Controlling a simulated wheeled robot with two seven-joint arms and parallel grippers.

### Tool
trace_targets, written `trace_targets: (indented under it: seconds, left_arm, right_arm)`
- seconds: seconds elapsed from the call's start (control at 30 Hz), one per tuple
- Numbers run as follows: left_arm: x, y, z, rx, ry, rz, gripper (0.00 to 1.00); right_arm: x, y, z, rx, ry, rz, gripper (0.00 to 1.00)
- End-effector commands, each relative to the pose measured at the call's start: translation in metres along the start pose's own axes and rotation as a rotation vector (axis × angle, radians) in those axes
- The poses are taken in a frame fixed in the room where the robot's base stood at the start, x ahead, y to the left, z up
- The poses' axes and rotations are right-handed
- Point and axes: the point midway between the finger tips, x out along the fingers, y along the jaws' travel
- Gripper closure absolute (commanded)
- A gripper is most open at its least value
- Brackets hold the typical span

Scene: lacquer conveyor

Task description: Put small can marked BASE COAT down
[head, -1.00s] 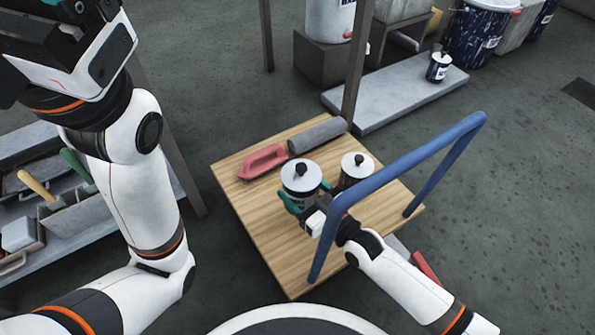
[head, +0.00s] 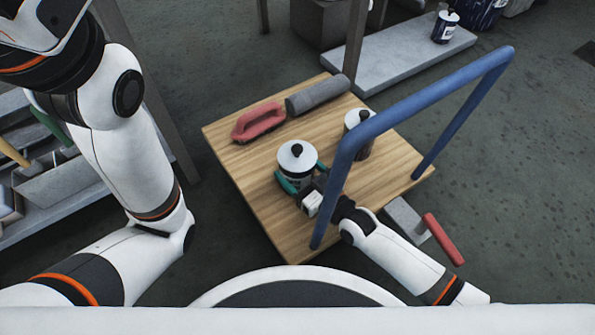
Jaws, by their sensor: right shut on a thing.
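My right gripper (head: 296,187), with green fingertips, is shut on a small can (head: 297,163) with a white lid and a black knob. The can is upright over the left middle of the wooden cart top (head: 265,215). I cannot tell whether its base touches the wood, and its label is too small to read. A similar lidded can (head: 357,122) stands to its right on the same top, partly hidden by the blue handle. My left arm fills the left side; its fingers are out of view.
A blue handle (head: 430,105) arches over the cart's right side. A red-handled tool (head: 259,122) and a grey roller (head: 318,95) lie at the back. Another can (head: 445,27) stands on a grey platform (head: 400,62). The cart's front is bare.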

Motion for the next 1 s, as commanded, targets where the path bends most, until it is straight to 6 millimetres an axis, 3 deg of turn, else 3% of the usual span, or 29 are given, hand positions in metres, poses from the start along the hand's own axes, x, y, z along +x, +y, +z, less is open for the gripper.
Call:
trace_targets:
  seconds: [0.23, 0.27, 0.37, 0.73, 1.0]
  left_arm:
    - [-0.001, -0.001, 0.001, 0.000, -0.001, -0.001, 0.06]
    - [-0.001, 0.000, 0.001, 0.000, -0.001, -0.001, 0.06]
    - [0.000, 0.000, 0.000, 0.000, -0.001, -0.001, 0.06]
    - [0.003, 0.001, -0.001, 0.000, 0.000, -0.001, 0.06]
    - [0.031, 0.006, -0.011, 0.000, 0.001, -0.001, 0.06]
  right_arm:
    - [0.001, 0.000, -0.001, -0.001, -0.005, 0.000, 0.96]
    - [0.000, 0.000, -0.002, -0.001, -0.001, 0.000, 0.24]
    - [0.000, 0.000, -0.002, 0.000, -0.001, 0.000, 0.08]
    - [0.000, 0.000, 0.004, 0.000, -0.001, 0.000, 0.06]
    - [-0.049, 0.000, 0.006, 0.000, 0.006, 0.000, 0.06]
